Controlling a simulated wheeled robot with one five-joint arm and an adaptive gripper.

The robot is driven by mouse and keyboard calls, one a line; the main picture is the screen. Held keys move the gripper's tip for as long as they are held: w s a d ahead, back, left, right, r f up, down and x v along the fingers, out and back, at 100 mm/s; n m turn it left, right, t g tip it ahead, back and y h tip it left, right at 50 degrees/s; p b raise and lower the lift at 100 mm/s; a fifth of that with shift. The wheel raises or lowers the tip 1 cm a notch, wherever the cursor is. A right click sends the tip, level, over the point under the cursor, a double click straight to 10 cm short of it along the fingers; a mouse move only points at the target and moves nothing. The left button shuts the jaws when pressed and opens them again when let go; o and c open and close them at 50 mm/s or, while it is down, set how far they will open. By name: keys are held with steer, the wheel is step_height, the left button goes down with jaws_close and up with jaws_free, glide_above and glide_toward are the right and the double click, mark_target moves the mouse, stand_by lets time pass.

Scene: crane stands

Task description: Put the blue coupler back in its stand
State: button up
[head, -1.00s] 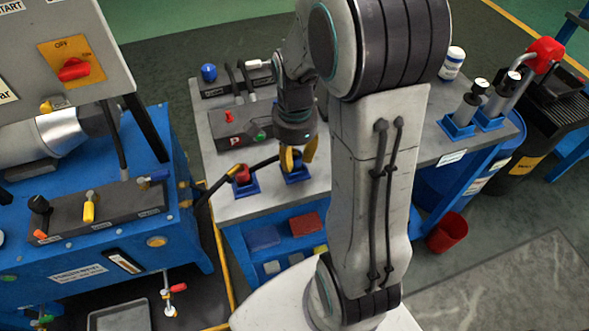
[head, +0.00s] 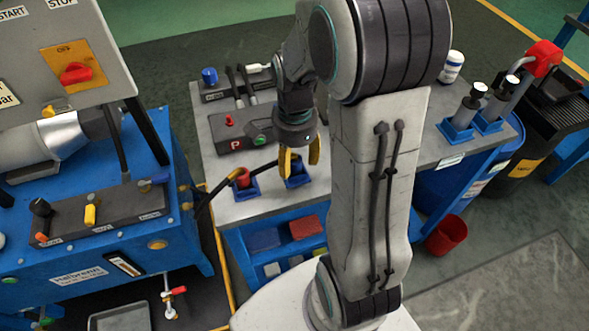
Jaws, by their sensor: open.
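My gripper (head: 300,164) points down over the front of the grey table, its yellow fingers apart. The fingers stand at a small blue stand (head: 297,183), partly in front of it. A dark blue piece shows low between the fingers, at the stand; it looks like the blue coupler, but the fingers hide most of it. I cannot tell how deep it sits or whether a finger touches it. A dark hose runs toward it from the left. A red coupler (head: 243,180) stands in a similar blue stand just to the left.
A grey control box (head: 247,137) with a red knob lies behind the stands. The blue machine (head: 130,240) is on the left, with a hose rising beside the table. Two cylinders (head: 468,112) in blue holders and a white bottle (head: 453,68) stand at the right.

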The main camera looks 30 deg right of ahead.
steer(key=shift+r+p, duration=1.6)
steer(key=shift+r, duration=0.5)
